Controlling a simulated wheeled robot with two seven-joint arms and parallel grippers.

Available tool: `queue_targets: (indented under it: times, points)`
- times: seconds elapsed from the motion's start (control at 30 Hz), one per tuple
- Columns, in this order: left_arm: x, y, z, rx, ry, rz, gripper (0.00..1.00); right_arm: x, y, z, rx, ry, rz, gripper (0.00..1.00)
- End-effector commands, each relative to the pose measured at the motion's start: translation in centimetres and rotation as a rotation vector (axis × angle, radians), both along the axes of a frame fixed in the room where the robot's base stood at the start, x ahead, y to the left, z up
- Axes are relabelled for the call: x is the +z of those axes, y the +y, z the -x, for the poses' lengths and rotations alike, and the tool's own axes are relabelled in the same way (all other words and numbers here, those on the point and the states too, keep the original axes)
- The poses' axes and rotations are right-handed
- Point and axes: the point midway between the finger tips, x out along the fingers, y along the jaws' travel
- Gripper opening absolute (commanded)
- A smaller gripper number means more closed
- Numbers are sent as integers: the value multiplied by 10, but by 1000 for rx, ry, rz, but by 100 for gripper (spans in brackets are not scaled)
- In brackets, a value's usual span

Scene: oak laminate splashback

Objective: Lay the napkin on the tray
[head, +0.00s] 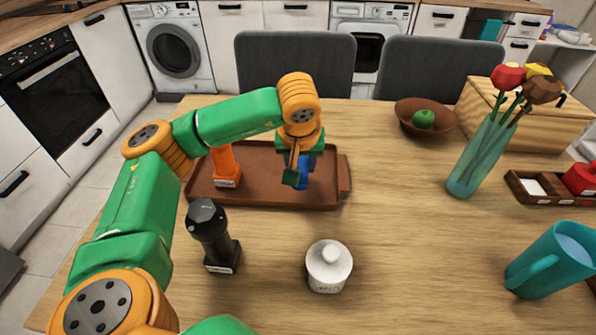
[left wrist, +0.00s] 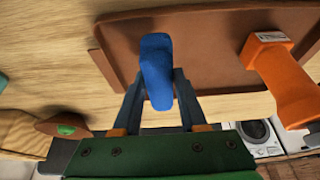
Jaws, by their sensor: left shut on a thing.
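The brown tray (head: 270,192) lies on the wooden table, with a handle at its right end. My left gripper (head: 297,178) is over the right part of the tray. It is shut on a bunched blue napkin (head: 305,172). In the left wrist view the napkin (left wrist: 156,68) sticks out between the two fingers, and the tray (left wrist: 205,40) lies beyond it. I cannot tell how far the napkin is above the tray. My right gripper is not in view.
An orange shaker (head: 225,168) stands on the tray's left part. A black grinder (head: 212,237) and a white jar (head: 329,266) stand in front of the tray. A brown bowl (head: 426,118), glass vase (head: 480,158) and teal mug (head: 549,262) are to the right. The middle-right tabletop is clear.

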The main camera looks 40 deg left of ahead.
Motion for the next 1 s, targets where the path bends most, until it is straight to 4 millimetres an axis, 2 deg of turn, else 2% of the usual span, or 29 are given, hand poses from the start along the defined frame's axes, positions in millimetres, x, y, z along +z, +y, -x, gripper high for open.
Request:
queue_targets:
  times: [0.03, 0.2, 0.37, 0.73, 0.77, 0.8, 0.87, 1.0]
  points:
    - [-9, 5, -5, 2, 4, 0, 0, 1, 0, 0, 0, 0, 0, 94]
    - [-30, 15, -20, 1, 2, -1, 0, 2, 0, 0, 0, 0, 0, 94]
    - [-57, 14, -20, -2, 1, 0, 0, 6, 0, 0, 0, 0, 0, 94]
    - [-65, 14, -20, -1, -1, 0, 0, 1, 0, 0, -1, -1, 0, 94]
    - [-64, 14, -20, -1, -1, 0, 47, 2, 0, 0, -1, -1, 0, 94]
    - [-63, 14, -20, -2, -2, 1, 58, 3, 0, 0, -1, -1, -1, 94]
    - [-63, 14, -20, -2, -2, 1, 72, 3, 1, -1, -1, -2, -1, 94]
    - [-63, 14, -20, -1, -1, 0, 72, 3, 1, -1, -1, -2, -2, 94]
